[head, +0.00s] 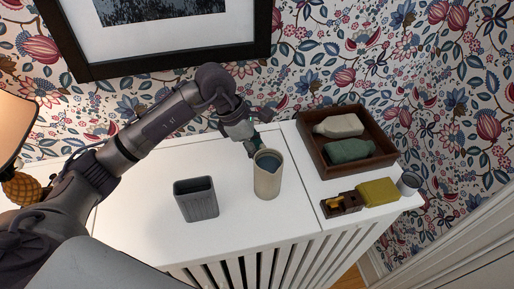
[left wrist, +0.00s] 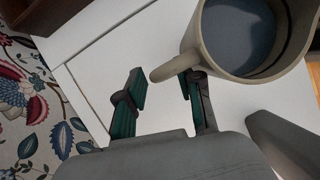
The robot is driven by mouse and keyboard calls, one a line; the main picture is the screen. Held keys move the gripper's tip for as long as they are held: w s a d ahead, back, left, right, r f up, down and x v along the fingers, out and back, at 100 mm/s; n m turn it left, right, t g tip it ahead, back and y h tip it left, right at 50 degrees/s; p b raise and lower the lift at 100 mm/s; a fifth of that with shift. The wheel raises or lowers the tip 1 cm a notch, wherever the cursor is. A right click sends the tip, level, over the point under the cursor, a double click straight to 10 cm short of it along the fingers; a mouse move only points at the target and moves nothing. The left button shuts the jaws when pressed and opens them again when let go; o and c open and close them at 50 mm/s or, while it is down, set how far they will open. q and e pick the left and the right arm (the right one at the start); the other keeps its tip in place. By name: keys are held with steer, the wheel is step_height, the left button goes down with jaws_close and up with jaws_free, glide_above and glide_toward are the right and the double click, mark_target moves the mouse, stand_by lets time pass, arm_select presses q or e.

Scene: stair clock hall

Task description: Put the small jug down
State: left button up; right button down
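The small jug (head: 267,177) is a beige cylinder with a blue-grey inside. It stands upright on the white slatted cabinet top (head: 240,225), near the middle. My left gripper (head: 254,146) is just behind the jug's rim, low over the top. In the left wrist view the jug (left wrist: 225,70) is at upper right, and its handle or spout points toward the gap between the fingertips. The fingers of the left gripper (left wrist: 162,88) are apart there and close on nothing; whether one touches the jug I cannot tell. My right gripper is not in view.
A grey open box-shaped holder (head: 196,200) stands left of the jug. At right are a wooden tray (head: 384,155) with two bottles, a small dark box (head: 341,205), a yellow block (head: 379,192) and a grey cup (head: 409,183). A lamp (head: 14,125) is at far left.

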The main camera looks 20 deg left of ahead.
arm_select(q)
steer(key=b+v, duration=0.3)
steer(key=v, duration=0.9)
steer(key=shift+b, duration=0.3)
steer(key=shift+r, duration=0.1)
